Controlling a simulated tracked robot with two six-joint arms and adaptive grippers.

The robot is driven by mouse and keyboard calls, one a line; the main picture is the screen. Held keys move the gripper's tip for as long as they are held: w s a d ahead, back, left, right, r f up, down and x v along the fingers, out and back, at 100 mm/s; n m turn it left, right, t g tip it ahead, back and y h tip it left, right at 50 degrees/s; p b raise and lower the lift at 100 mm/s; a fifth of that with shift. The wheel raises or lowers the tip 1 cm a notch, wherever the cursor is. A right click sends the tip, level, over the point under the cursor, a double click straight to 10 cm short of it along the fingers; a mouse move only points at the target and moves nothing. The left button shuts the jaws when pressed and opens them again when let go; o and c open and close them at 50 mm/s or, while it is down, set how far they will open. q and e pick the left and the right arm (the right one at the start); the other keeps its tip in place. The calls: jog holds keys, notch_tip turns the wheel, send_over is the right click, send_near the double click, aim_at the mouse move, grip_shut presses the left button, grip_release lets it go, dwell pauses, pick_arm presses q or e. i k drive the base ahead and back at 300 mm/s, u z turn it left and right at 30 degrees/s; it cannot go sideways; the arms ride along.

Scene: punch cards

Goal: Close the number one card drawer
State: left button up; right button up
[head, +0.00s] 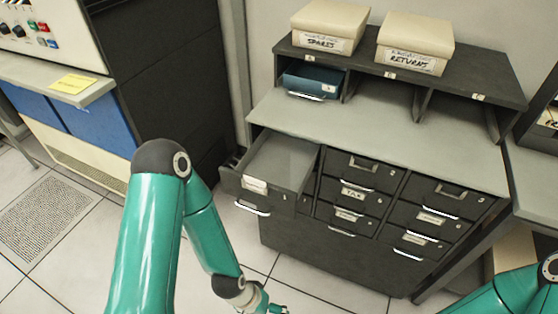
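The number one card drawer (232,184) is the top left drawer of the dark grey card cabinet (320,254). It is pulled out toward me, with its grey top showing, a paper label on its front and a pale bar handle (252,209) below. My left gripper (270,308) is at the bottom edge of the head view, in front of and below this drawer, apart from it. It is mostly cut off, so its fingers cannot be judged. My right arm shows at the lower right, but its gripper is out of view.
The other numbered drawers, such as the one labelled TAX (352,194), look shut. A grey counter (395,138) lies above them. Boxes marked SPARES (325,25) and RETURNS (414,42) stand on the upper shelf, above a blue tray (312,82). Tiled floor is clear at left.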

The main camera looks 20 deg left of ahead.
aim_at(286, 163)
jog(key=u, duration=0.65)
jog(key=k, duration=1.3)
jog(key=z, duration=0.65)
jog(key=i, duration=1)
